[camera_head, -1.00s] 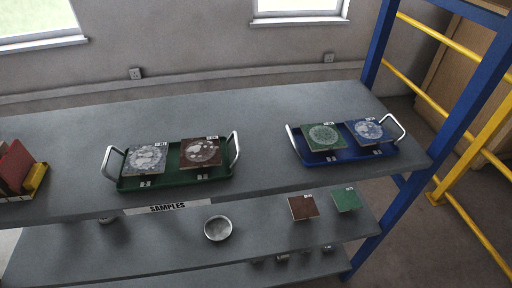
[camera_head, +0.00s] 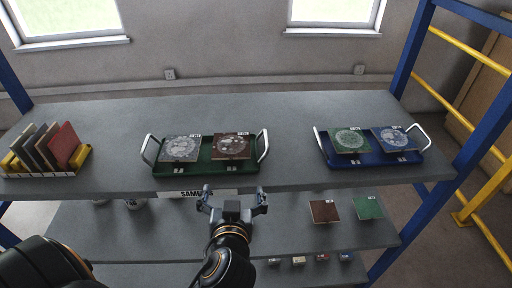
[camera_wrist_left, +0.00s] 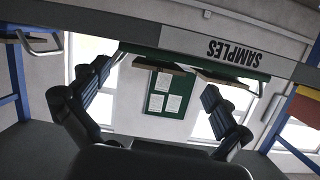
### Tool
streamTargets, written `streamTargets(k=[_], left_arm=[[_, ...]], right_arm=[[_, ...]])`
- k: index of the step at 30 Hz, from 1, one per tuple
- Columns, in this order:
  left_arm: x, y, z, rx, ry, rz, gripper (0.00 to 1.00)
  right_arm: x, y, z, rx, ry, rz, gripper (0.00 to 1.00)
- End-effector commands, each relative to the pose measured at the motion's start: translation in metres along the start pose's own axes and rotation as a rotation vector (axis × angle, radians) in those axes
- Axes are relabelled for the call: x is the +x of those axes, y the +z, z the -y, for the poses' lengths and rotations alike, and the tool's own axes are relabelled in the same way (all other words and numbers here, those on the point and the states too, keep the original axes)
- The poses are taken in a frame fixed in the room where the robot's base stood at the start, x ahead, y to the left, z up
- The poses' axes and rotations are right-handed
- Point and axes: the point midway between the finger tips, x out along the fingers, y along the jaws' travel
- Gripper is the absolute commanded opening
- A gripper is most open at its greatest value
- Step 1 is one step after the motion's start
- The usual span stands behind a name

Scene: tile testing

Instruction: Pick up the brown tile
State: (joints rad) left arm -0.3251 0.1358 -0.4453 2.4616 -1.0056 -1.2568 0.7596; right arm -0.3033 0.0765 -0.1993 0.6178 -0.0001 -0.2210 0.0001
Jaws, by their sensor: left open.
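A plain brown tile (camera_head: 324,211) lies on the lower shelf, left of a plain green tile (camera_head: 367,208). A brown tile with a pale round pattern (camera_head: 231,147) rests on the right side of the green tray (camera_head: 192,171), beside a grey patterned tile (camera_head: 180,149). My left gripper (camera_head: 234,194) is open and empty in front of the upper shelf edge, below the green tray and left of the plain brown tile. The left wrist view, upside down, shows its spread fingers (camera_wrist_left: 155,92) with nothing between them. My right gripper is not in view.
A blue tray (camera_head: 375,159) holds a green and a blue patterned tile at the right. A rack of tiles (camera_head: 45,150) stands at the left. The "SAMPLES" label (camera_head: 195,194) marks the shelf edge. A blue post (camera_head: 412,50) stands at the right. The upper shelf's middle back is clear.

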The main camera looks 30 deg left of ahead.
Motion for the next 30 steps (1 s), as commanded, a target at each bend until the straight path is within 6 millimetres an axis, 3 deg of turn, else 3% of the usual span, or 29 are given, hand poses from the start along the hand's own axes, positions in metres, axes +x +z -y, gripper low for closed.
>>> streamTargets(k=[3,6,16,23,30], left_arm=[[-0.009,-0.028,0.008,-0.071,-0.025,-0.079,1.00],[-0.005,-0.036,0.011,-0.090,-0.032,-0.103,1.00],[0.055,-0.045,0.013,-0.085,-0.032,-0.103,1.00],[0.074,-0.044,0.014,-0.088,-0.031,-0.100,1.00],[0.104,-0.053,0.018,-0.083,-0.033,-0.101,1.00]], right_arm=[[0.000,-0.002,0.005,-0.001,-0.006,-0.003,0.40],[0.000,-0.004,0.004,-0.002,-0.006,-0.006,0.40],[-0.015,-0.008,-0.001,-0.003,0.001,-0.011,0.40],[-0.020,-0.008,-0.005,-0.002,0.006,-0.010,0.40],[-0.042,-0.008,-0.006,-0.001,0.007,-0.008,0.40]])
